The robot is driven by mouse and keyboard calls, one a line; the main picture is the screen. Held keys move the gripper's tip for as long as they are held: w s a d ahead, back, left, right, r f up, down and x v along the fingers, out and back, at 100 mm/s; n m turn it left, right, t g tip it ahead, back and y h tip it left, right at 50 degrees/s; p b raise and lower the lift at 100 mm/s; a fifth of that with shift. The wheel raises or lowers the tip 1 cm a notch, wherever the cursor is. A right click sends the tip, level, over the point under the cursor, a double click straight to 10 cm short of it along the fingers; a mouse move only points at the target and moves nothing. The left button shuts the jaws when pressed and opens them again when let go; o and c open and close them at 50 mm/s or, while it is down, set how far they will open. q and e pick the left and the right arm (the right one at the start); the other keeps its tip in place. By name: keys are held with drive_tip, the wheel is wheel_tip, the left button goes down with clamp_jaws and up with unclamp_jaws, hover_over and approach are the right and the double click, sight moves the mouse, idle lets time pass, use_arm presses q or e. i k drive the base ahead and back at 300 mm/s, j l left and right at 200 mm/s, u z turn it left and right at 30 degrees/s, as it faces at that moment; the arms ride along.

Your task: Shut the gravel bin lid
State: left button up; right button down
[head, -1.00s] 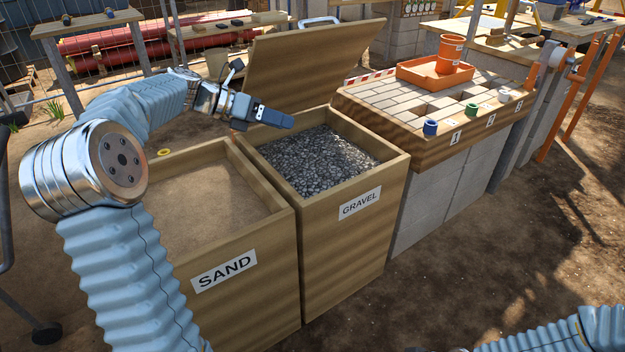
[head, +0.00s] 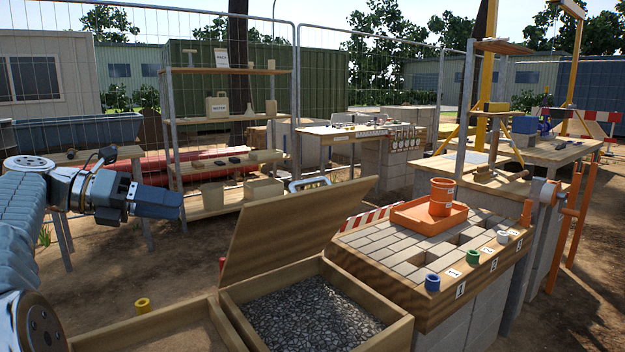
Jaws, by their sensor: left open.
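The gravel bin (head: 398,336) stands at the bottom middle, with grey gravel (head: 310,315) inside. My right gripper is out of view.
The sand bin (head: 222,330) adjoins the gravel bin on the left. A paved block bench (head: 400,260) with an orange tray (head: 412,222) and small coloured cups stands close on the right. Shelves (head: 225,125) and a mesh fence stand behind.

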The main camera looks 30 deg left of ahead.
sight(270, 233)
drive_tip(key=i, duration=0.85)
